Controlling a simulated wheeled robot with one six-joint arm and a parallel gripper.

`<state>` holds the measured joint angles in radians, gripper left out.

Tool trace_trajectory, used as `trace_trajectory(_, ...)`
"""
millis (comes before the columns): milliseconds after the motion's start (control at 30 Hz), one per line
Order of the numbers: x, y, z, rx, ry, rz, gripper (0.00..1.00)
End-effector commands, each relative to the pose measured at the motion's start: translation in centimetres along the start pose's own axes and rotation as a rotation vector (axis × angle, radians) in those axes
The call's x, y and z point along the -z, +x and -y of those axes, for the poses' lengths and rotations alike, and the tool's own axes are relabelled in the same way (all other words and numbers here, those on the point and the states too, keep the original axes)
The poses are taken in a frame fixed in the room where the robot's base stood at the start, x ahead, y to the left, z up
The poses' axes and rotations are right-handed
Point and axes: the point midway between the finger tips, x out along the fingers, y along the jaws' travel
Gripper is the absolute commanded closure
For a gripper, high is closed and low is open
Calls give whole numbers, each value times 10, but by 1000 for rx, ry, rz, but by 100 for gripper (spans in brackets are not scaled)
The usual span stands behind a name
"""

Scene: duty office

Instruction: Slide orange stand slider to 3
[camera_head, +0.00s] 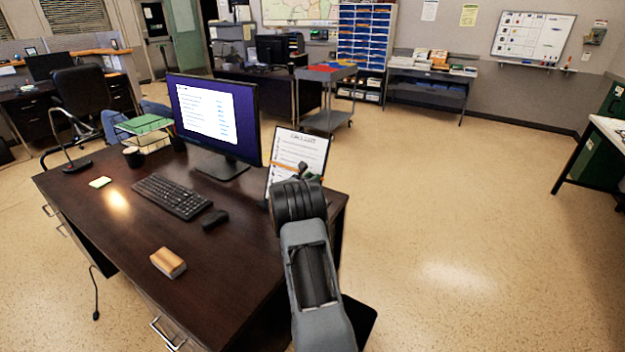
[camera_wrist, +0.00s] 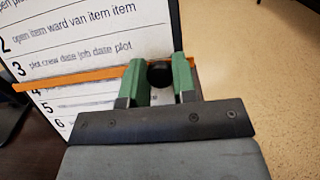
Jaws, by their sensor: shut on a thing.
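The stand with its white numbered checklist (camera_head: 311,150) stands upright at the right end of the dark desk. The orange slider (camera_wrist: 75,77) is a thin bar across the sheet. In the wrist view it lies just below the line numbered 3 and above 4, tilted slightly up to the right. My gripper (camera_wrist: 160,82) has green fingers shut on the slider's round black knob (camera_wrist: 159,74). In the head view the orange slider (camera_head: 283,166) shows at the sheet's middle, and my arm hides the lower right of the stand.
A monitor (camera_head: 216,118) stands left of the stand. A keyboard (camera_head: 171,196), a mouse (camera_head: 214,219) and a tan block (camera_head: 168,263) lie on the desk (camera_head: 120,235). The floor to the right is clear.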

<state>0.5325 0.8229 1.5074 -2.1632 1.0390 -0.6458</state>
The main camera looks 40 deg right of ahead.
Motion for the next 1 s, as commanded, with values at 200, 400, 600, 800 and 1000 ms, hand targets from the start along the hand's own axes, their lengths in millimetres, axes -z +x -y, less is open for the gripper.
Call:
trace_trajectory(200,0,0,0,-1,0,0,55)
trace_trajectory(400,0,0,0,-1,0,0,49)
trace_trajectory(600,0,-6,-1,-2,0,0,49)
trace_trajectory(800,0,-39,-2,-5,0,-1,49)
trace_trajectory(1000,0,-81,-1,-5,0,0,49)
